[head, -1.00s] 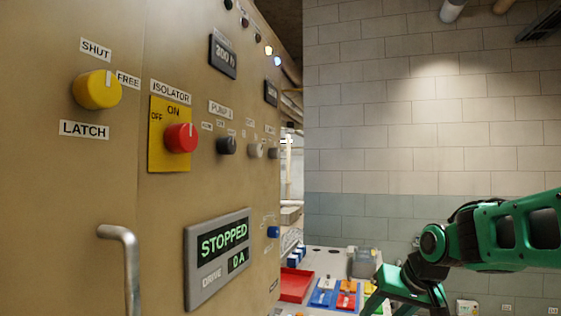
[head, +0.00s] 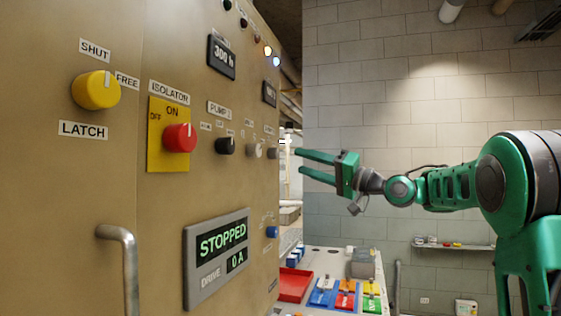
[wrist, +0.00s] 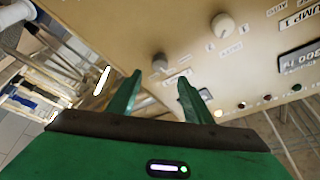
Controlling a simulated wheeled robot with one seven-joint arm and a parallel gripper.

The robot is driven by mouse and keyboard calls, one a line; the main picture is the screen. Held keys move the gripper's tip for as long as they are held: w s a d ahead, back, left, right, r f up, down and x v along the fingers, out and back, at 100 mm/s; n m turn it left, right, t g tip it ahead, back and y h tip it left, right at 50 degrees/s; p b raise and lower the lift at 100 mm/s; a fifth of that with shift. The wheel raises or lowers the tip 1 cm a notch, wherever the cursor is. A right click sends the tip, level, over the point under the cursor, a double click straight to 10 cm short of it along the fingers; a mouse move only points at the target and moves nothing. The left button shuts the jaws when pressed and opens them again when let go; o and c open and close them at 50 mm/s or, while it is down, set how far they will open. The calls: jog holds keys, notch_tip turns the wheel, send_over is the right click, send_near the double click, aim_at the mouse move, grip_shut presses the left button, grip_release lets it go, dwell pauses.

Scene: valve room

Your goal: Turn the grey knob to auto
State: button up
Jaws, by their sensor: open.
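A small grey knob (head: 272,153) sits near the far right edge of the tan panel (head: 60,200). It also shows in the wrist view (wrist: 160,62), just beyond the gap between my fingertips. My gripper (head: 299,161) is open and empty, its fingers pointing left toward the panel. In the wrist view my gripper (wrist: 160,80) has one fingertip on each side of the line to the knob, apart from it. The labels around the knob are too small to read, so I cannot tell its setting.
A pale knob (head: 256,150) and a black knob (head: 226,146) are left of the grey one. Further left are a red isolator knob (head: 180,138), a yellow knob (head: 96,90) and a handle (head: 125,260). A table with a red tray (head: 294,285) stands below my arm.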

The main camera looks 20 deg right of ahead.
aim_at(278, 154)
jog(key=x, duration=0.9)
jog(key=shift+d+f, duration=0.1)
jog(key=c, duration=1.1)
